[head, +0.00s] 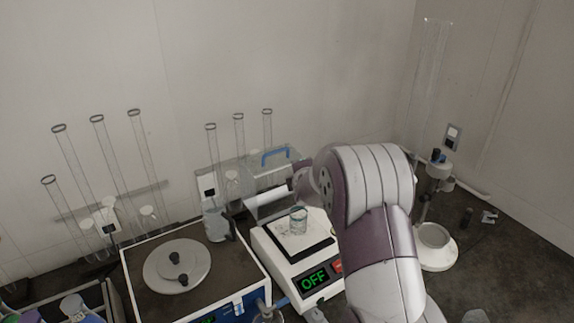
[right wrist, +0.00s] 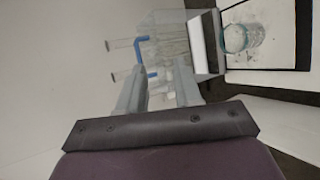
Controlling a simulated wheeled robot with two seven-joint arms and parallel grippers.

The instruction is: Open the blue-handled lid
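The blue handle (head: 275,155) sits on top of a clear box (head: 270,178) at the back, behind the scale. The lid itself is transparent and looks closed. In the right wrist view the blue handle (right wrist: 141,56) lies just beyond my fingertips. My right gripper (right wrist: 163,75) is open, with a gap between its two fingers and nothing held. In the head view my right arm reaches in from the lower right, and its hand is beside the right side of the box, partly hidden by the arm. I do not see my left gripper.
A scale (head: 283,262) with a small glass jar (head: 298,222) on it stands in front of the box. A blue-trimmed machine with a round plate (head: 177,268) is at left. Tall glass tubes (head: 117,150) stand behind it. A white stand (head: 436,245) is at right.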

